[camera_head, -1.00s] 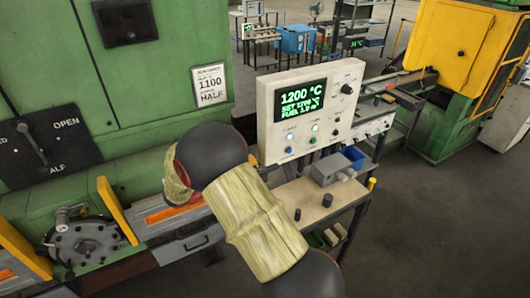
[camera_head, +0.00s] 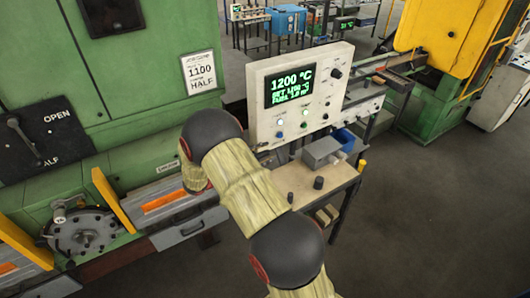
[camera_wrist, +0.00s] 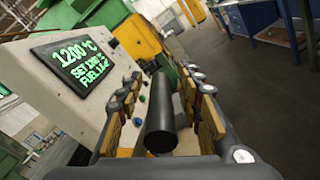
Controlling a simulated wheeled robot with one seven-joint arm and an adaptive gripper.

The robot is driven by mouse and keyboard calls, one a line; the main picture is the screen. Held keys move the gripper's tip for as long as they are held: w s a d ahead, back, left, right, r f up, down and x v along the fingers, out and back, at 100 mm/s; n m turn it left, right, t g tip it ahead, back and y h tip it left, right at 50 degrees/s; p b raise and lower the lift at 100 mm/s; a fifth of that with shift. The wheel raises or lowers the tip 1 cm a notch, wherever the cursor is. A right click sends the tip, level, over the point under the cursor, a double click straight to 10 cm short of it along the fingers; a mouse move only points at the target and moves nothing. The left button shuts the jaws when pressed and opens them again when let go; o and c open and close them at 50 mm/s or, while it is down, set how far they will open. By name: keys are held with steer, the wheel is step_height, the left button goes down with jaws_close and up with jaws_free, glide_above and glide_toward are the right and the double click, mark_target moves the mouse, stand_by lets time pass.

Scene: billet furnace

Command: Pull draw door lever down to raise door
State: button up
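In the wrist view, a thick dark cylindrical bar (camera_wrist: 161,115), like a lever handle, stands between the two fingers of my gripper (camera_wrist: 160,118). The yellow-padded fingers are apart, with a gap on each side of the bar. I cannot tell what the bar is fixed to. In the head view my arm hides my gripper and whatever is at it. A lever (camera_head: 24,136) on a black plate (camera_head: 62,137) marked OPEN and HALF is on the green furnace (camera_head: 125,70) at the left, well away from my arm.
The control panel (camera_head: 262,72) with its lit 1200 °C display stands close beside my gripper. Below it is a bench (camera_head: 290,178) with a grey box (camera_head: 321,152) and small black cylinder (camera_head: 318,183). A yellow machine (camera_head: 430,35) stands back right. The floor at right is clear.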

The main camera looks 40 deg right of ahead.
steer(key=shift+d, duration=0.15)
steer(key=shift+c, duration=1)
jaws_close()
